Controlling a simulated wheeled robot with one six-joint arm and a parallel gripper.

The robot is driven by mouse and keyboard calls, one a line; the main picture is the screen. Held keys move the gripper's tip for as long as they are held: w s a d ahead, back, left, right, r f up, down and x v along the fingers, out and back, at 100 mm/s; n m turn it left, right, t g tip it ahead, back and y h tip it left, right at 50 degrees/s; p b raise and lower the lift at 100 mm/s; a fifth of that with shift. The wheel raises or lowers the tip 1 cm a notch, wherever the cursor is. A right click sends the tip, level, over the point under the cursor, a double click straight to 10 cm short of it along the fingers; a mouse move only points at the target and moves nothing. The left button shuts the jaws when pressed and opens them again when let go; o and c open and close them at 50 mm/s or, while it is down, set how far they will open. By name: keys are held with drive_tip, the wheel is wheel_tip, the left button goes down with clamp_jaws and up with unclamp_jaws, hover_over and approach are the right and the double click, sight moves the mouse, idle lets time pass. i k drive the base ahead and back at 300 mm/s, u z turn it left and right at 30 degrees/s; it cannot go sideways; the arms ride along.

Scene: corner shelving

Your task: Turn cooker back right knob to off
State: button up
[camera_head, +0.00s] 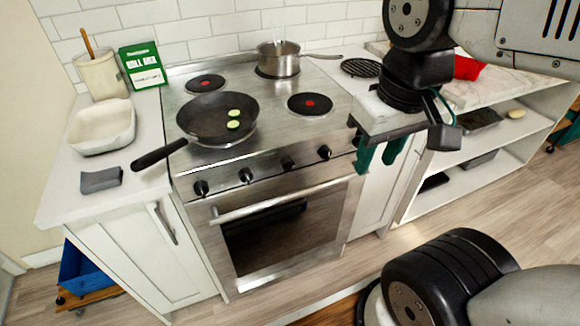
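The cooker (225,160) stands in the middle of the view, with a row of several dark knobs on its front panel. From left to right they include the far-left knob (201,188), a second knob (246,175), a third knob (288,163) and the far-right knob (325,152). The third knob looks turned differently from the others. Any labels are too small to read, so I cannot tell which serves the back right plate. My gripper (379,153) hangs to the right of the knobs, apart from them. Its green fingers are spread with nothing between them.
A frying pan (205,120) with green slices sits at the front left, its handle overhanging the front edge. A saucepan (278,60) stands at the back right. The counter (75,200) on the left holds a white dish (103,127). Open shelving (470,175) stands right.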

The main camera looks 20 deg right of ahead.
sight(288, 162)
drive_tip(key=z, duration=2.3)
drive_tip(key=k, duration=0.9)
drive_tip(key=u, duration=2.25)
